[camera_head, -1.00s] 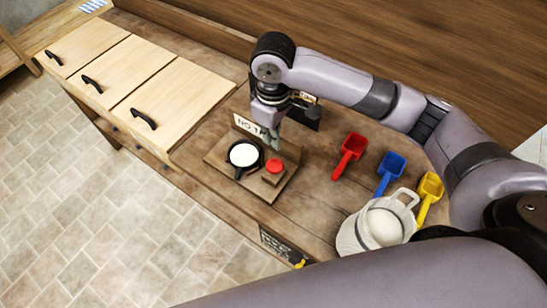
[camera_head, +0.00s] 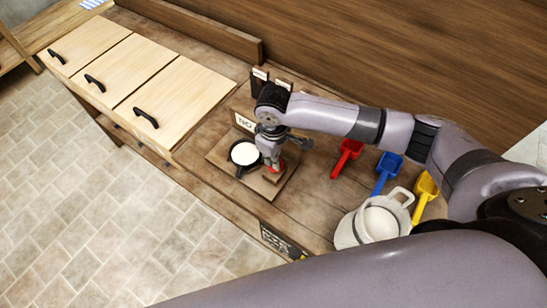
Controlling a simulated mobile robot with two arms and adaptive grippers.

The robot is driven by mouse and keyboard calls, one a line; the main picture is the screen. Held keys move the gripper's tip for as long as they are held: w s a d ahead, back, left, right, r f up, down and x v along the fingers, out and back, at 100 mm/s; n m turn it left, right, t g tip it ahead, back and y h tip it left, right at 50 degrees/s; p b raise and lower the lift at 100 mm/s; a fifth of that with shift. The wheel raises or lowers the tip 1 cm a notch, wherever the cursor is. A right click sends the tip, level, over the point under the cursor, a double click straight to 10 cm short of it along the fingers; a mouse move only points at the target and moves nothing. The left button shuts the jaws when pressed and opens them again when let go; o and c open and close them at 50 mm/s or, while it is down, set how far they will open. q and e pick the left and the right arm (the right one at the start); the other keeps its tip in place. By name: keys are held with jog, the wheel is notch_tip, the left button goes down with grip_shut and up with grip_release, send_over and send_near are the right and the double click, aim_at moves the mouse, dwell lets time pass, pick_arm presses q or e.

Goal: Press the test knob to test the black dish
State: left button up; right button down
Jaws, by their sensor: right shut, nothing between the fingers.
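The black dish (camera_head: 245,155) holds something white and sits on a wooden board (camera_head: 222,152) on the workbench. The red test knob (camera_head: 282,166) is on a small wooden block (camera_head: 273,176) just right of the dish. My right gripper (camera_head: 274,164) points down at the knob, shut with nothing in it. Its fingertips are at the knob and partly hide it; whether they touch it I cannot tell. My left gripper is not in view.
A red scoop (camera_head: 347,155), a blue scoop (camera_head: 386,172) and a yellow scoop (camera_head: 425,192) lie to the right. A pale jug (camera_head: 365,222) with white contents stands in front of them. Wooden bins with black handles (camera_head: 146,118) line the left. A sign (camera_head: 243,123) stands behind the board.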

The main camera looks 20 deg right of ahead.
jog(key=shift+f, duration=1.3)
jog(key=shift+s, duration=0.1)
jog(key=shift+s+f, duration=0.15)
jog(key=r+p, duration=0.5)
jog(key=shift+w+r, duration=0.15)
jog(key=shift+w, duration=0.05)
notch_tip(320, 180, up, 9)
jog(key=b, duration=0.2)
jog(key=shift+r, duration=0.15)
jog(key=shift+w, duration=0.1)
